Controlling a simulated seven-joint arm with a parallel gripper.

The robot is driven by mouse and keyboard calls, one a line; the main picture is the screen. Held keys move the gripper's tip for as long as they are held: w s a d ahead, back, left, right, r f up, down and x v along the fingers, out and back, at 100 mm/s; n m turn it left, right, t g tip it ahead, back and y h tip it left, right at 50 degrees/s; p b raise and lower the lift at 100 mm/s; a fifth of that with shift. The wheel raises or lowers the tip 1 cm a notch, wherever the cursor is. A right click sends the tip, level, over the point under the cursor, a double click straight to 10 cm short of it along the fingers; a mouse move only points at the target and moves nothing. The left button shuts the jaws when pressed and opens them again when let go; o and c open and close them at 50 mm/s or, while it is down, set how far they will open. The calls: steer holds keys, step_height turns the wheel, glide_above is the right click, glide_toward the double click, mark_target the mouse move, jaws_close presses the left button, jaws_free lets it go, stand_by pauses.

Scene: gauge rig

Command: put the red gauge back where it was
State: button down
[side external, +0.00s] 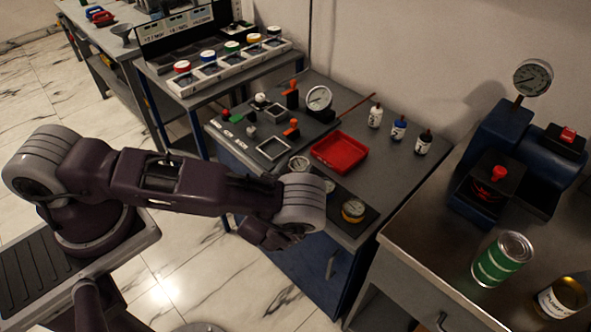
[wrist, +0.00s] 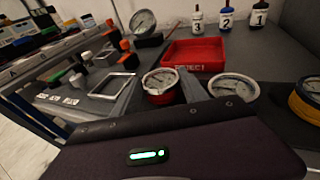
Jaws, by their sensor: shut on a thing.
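The red gauge (wrist: 160,86) has a round white dial and a red body; it shows in the middle of the wrist view. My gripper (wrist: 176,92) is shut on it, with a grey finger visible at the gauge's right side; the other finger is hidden. In the side view a white dial (side external: 299,162) shows just beyond my wrist, and my fingers are hidden there. To the right of the red gauge are a gauge with a silver rim (wrist: 234,87) and a yellow gauge (wrist: 307,98). The yellow gauge also shows on the dark mat in the side view (side external: 353,211).
A red reject tray (side external: 340,152) lies close behind the gauges, with several small bottles (side external: 398,128) beyond. A square metal frame (wrist: 112,86) and a standing dial (wrist: 143,23) are to the left. A rack with several coloured gauges (side external: 232,60) stands on another table.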

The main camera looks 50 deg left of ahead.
steer(key=shift+f, duration=0.35)
steer(key=c, duration=0.6)
jaws_free()
steer(key=shift+f, duration=0.15)
